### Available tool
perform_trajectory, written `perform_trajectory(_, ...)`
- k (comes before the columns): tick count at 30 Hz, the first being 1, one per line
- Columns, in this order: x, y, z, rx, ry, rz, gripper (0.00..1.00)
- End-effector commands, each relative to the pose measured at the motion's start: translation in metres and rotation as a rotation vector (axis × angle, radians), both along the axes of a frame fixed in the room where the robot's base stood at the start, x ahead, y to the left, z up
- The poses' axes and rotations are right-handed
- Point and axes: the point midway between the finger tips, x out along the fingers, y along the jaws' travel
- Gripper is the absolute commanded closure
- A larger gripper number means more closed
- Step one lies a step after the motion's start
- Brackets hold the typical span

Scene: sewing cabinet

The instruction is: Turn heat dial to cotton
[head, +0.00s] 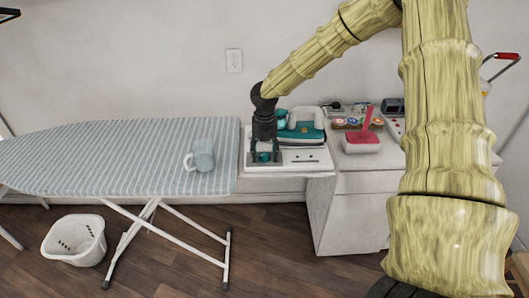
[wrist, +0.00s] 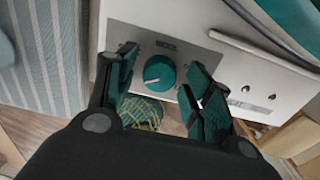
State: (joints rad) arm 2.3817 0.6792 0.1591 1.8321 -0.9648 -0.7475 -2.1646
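The heat dial (wrist: 159,73) is a round teal knob with a white pointer mark towards its lower left. It sits on a grey plate on the white front panel (wrist: 225,75) of the ironing station, which also shows in the head view (head: 300,157). Small lettering above the dial is too blurred to read. My gripper (wrist: 163,88) is open, with one teal-padded finger on each side of the dial and visible gaps between. In the head view my gripper (head: 264,156) points down at the station's left part; the dial cannot be made out clearly there.
A teal iron (head: 303,124) rests on the station behind my gripper. The striped ironing board (head: 110,155) with a pale blue mug (head: 201,155) is left. A yarn-like green ball (wrist: 142,112) shows below the panel.

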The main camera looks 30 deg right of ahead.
Motion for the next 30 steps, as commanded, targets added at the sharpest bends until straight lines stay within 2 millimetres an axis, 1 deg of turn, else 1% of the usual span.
perform_trajectory(1,0.0,0.0,0.0001,0.0,0.0,0.0,0.62)
perform_trajectory(6,-0.0001,0.0,0.0002,0.0,0.0,0.0,0.93)
perform_trajectory(14,0.0001,0.0001,0.0009,-0.001,0.001,-0.014,0.93)
perform_trajectory(19,-0.0002,-0.0005,0.0017,-0.003,0.002,-0.071,0.93)
perform_trajectory(23,0.0003,-0.0002,0.0027,-0.003,0.002,-0.152,0.93)
perform_trajectory(30,0.0005,-0.0004,0.0033,-0.003,0.001,-0.364,0.93)
